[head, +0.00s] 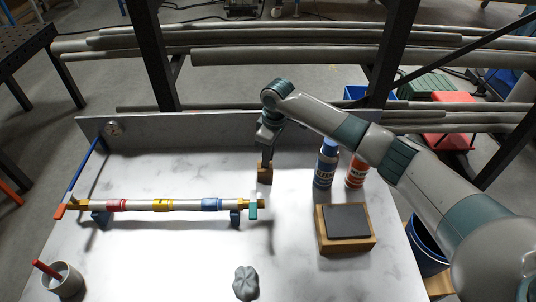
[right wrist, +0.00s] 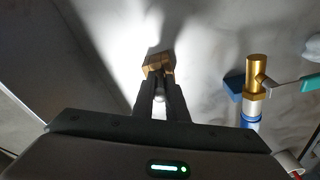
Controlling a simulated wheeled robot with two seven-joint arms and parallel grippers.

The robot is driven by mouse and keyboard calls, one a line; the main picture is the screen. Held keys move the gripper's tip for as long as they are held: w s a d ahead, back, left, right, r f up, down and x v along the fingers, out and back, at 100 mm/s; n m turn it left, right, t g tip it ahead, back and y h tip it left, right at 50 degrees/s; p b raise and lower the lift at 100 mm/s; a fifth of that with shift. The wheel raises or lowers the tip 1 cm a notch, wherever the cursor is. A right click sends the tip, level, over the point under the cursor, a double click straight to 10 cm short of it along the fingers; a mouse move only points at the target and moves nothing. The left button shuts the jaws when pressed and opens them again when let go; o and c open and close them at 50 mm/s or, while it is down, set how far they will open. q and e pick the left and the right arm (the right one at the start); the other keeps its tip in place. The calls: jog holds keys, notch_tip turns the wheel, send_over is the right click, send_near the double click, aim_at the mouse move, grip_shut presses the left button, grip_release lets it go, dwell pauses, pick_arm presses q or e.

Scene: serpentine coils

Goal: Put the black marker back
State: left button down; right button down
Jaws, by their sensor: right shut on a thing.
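My right gripper (head: 267,152) points down over a small wooden block (head: 265,174) on the white table. In the right wrist view the two dark fingers of my right gripper (right wrist: 161,92) are close together, with their tips at the brown block (right wrist: 156,64). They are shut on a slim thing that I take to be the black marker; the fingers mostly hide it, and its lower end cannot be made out. I cannot tell whether it is in the block or just above it. My left gripper is not in view.
A silver pipe with coloured bands (head: 180,205) lies on blue supports at left. Blue (head: 325,165) and orange (head: 356,171) bottles and a wooden box with a dark top (head: 345,224) stand at right. A cup with a red marker (head: 63,280) and a grey knob (head: 246,283) are in front.

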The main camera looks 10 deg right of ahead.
jog(key=shift+f, duration=0.1)
jog(key=c, duration=1.7)
grip_release()
jog(key=shift+r+b, duration=0.3)
jog(key=shift+r, duration=0.3)
jog(key=r+b, duration=0.1)
jog(key=r, duration=0.4)
jog(key=s+d+r+b, duration=0.1)
jog(key=r+b, duration=0.1)
jog(key=r, duration=0.3)
jog(key=r+b, duration=0.2)
jog(key=r, duration=0.4)
jog(key=shift+s+d, duration=0.2)
jog(key=shift+d, duration=0.15)
